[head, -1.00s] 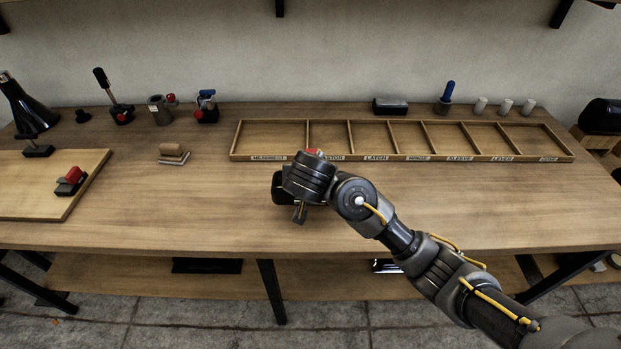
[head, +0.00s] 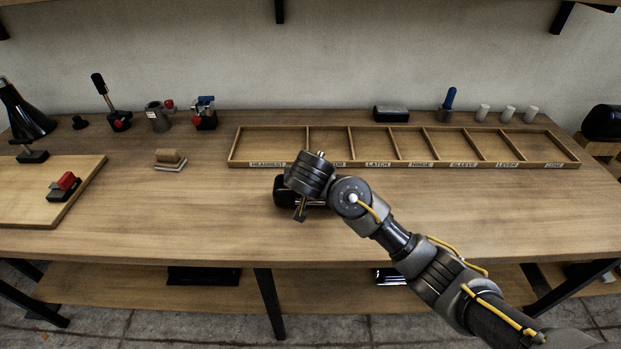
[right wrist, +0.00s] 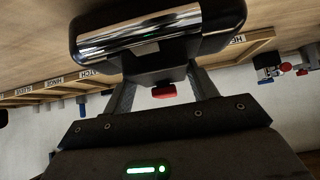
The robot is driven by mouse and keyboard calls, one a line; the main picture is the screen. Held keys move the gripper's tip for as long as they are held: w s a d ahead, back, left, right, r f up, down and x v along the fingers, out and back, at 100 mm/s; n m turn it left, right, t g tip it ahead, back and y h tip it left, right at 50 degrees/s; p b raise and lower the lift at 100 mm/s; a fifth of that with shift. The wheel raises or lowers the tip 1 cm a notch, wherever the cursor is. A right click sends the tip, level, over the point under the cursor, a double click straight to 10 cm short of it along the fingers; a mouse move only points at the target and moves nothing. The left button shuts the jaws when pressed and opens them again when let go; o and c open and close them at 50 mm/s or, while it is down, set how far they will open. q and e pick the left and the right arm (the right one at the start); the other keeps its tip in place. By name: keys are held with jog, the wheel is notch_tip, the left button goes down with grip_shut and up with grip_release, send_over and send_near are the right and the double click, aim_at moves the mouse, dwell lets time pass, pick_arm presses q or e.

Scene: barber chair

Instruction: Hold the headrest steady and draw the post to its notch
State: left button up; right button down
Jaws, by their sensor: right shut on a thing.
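The black padded headrest (head: 284,192) is on or just above the bench front, mostly hidden behind my right arm. In the right wrist view the headrest (right wrist: 222,22) fills the top, with a bright chrome bar or band (right wrist: 140,34) along it; I cannot tell whether this is the post. My right gripper (right wrist: 160,72) has its two fingers around a dark block below the chrome, part of the headrest. A red button (right wrist: 164,92) shows between the fingers. In the head view the right gripper (head: 300,207) points down at the headrest. No notch is visible. My left gripper is out of view.
A labelled wooden compartment tray (head: 400,163) lies behind, its compartments empty. A light board (head: 40,215) with a red-and-black part (head: 64,187) is at left. A small wooden block (head: 170,157) and several tools stand toward the back. The bench's right front is clear.

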pick_arm(q)
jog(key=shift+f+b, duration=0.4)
jog(key=shift+b, duration=0.05)
dwell(0.7)
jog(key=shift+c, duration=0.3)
